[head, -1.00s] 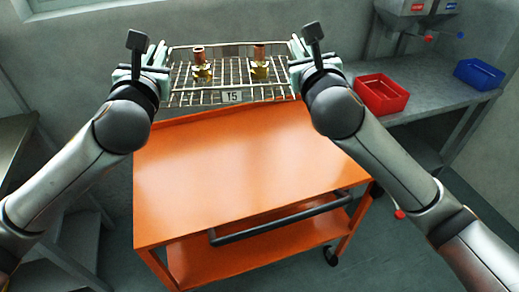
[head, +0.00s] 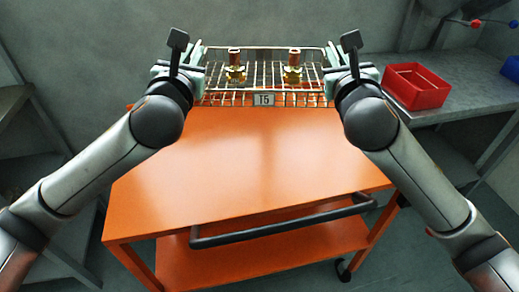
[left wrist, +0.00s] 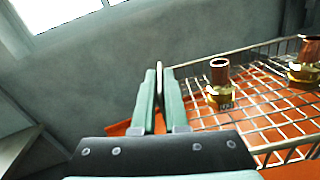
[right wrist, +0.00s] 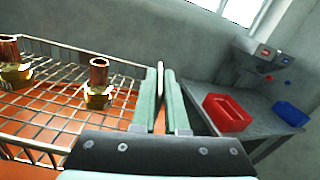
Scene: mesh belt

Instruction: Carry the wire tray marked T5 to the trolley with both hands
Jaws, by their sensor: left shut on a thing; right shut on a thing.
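The wire tray (head: 264,100) has a T5 label on its near side and carries two brass-and-copper fittings (head: 236,72), (head: 293,72), both upright. My left gripper (head: 180,70) is shut on the tray's left rim, and my right gripper (head: 351,70) is shut on its right rim. Both wrist views show the fingers closed at the rim (left wrist: 160,75), (right wrist: 160,75). The tray looks about level, over the far end of the orange trolley (head: 240,165). Orange shows through the mesh. I cannot tell whether the tray touches the trolley top.
The near part of the trolley top is bare, with a dark handle bar (head: 285,222) in front. A grey bench on the right holds a red bin (head: 416,88) and a blue bin (right wrist: 291,114). A grey shelf unit (head: 40,150) stands at the left.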

